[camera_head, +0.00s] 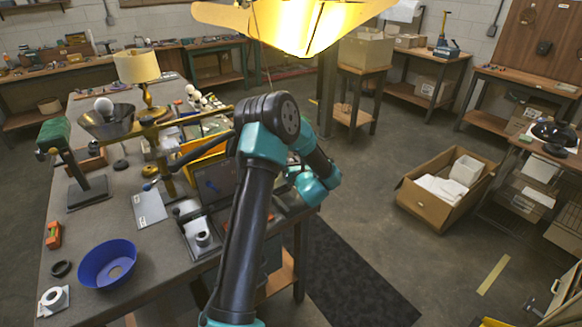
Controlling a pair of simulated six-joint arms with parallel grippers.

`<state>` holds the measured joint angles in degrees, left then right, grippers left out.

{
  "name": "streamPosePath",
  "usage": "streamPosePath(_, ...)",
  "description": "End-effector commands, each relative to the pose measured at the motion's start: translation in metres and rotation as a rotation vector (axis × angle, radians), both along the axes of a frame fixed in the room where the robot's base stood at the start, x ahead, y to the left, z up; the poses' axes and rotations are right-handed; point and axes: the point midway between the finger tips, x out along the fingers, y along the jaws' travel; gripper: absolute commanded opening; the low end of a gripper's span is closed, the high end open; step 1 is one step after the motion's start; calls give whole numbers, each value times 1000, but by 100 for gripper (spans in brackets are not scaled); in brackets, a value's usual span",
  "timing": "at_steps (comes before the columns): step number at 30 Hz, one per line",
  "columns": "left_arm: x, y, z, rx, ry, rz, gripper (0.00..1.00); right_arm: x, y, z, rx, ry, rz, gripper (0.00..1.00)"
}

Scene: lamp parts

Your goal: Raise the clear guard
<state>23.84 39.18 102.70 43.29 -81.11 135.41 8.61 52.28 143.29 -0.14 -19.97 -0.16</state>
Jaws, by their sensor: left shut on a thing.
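A dark see-through panel, which looks like the clear guard (212,182), stands tilted near the right edge of the workbench (150,262). A blue mark shows through it. My left arm rises from the bottom middle, bends at the elbow and reaches down at the right of the panel. My left gripper (290,180) is shut, seemingly on the guard's right side. My own arm hides most of the fingers and the point of contact. My right gripper is not in view.
A blue bowl (107,264) and a white roll (53,298) are at the bench's front left. A brass lamp (138,68), a yellow bin (205,158) and a grey metal fixture (197,238) crowd the bench. A yellow shade (300,25) hangs overhead.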

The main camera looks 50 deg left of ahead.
Motion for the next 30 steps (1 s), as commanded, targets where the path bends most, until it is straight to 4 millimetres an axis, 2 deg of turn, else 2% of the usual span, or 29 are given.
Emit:
streamPosePath(1, 0, 1, 12, 3, -6, 0, 0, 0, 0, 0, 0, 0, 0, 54)
streamPosePath(6, 0, 0, 47, 3, -9, 0, 0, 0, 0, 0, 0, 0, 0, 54)
streamPosePath(12, 0, 0, 79, 3, -5, 0, 0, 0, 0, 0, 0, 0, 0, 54)
streamPosePath(23, 0, 0, 86, 5, -7, 0, 0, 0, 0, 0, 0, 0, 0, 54)
streamPosePath(24, 0, 0, 87, 6, -7, -1, 30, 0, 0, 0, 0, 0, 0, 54)
streamPosePath(30, 0, 0, 85, 3, -5, 0, 49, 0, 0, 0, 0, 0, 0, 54)
